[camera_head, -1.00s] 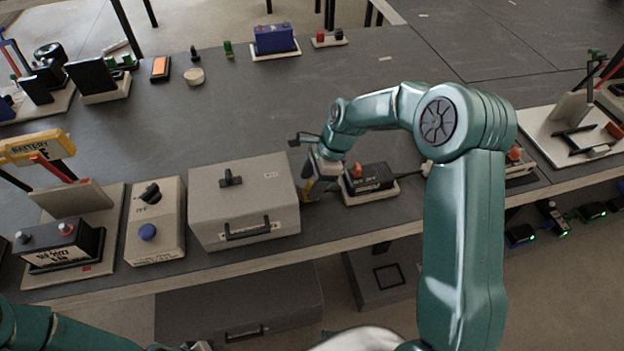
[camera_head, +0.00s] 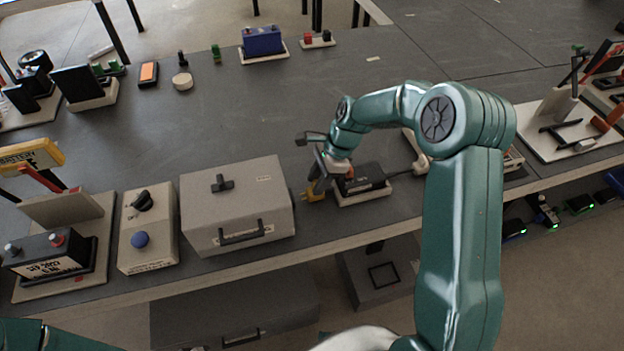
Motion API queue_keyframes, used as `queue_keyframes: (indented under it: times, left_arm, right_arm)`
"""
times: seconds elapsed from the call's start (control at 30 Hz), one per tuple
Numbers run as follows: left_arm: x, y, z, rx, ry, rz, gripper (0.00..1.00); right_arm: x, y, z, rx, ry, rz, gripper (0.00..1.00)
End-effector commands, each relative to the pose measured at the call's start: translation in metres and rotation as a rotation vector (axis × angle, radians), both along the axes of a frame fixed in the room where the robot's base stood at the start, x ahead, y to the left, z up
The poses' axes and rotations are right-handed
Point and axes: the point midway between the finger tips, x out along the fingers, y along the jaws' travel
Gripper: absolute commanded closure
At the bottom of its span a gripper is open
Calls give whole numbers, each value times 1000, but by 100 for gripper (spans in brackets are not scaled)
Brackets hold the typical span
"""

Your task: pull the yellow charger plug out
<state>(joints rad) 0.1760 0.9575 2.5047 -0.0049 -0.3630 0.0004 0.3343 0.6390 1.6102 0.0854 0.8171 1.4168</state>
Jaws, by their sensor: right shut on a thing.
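My right gripper (camera_head: 318,182) reaches down on the bench, between the grey case and a black charger-like box (camera_head: 368,178) on a pale base. It is shut on the yellow plug (camera_head: 309,196), which shows only as a small yellow patch at the fingertips. The plug is small and partly hidden by the gripper, so I cannot tell whether it is seated in a socket. The black box stands just right of the gripper, and a dark cable runs from its right side. My left arm shows only at the bottom left edge; its gripper is out of view.
A grey case (camera_head: 238,208) with a black handle stands close left of the gripper. Left of it are a switch box (camera_head: 148,225) with a blue button and a battery stand (camera_head: 55,250). The bench's front edge (camera_head: 240,268) is near.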

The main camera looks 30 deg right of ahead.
Motion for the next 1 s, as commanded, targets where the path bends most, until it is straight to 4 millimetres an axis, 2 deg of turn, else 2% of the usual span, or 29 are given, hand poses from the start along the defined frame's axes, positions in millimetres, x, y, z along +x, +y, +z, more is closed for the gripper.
queue_keyframes:
  times: [0.07,0.1,0.13,0.17,0.43,0.57,0.67,1.0]
  left_arm:
    - [0,0,0,0,0,0,57]
    - [0,0,0,0,0,0,57]
    - [0,0,0,0,0,0,57]
    - [0,0,0,0,0,0,57]
    - [0,0,0,0,0,0,57]
    - [0,0,0,0,0,0,57]
    - [0,0,-1,0,0,0,57]
    - [0,0,-2,0,0,0,57]
  right_arm:
    - [1,-3,2,-6,-6,-3,100]
    - [1,-3,2,-6,-7,-3,51]
    - [1,-3,2,-6,-6,-3,42]
    - [1,-3,2,-5,-6,-3,38]
    - [1,-2,2,-3,-4,-2,38]
    - [0,-6,11,-4,-6,-3,38]
    - [-2,-13,29,-5,-8,-4,38]
    - [-10,-46,111,-6,-9,-4,38]
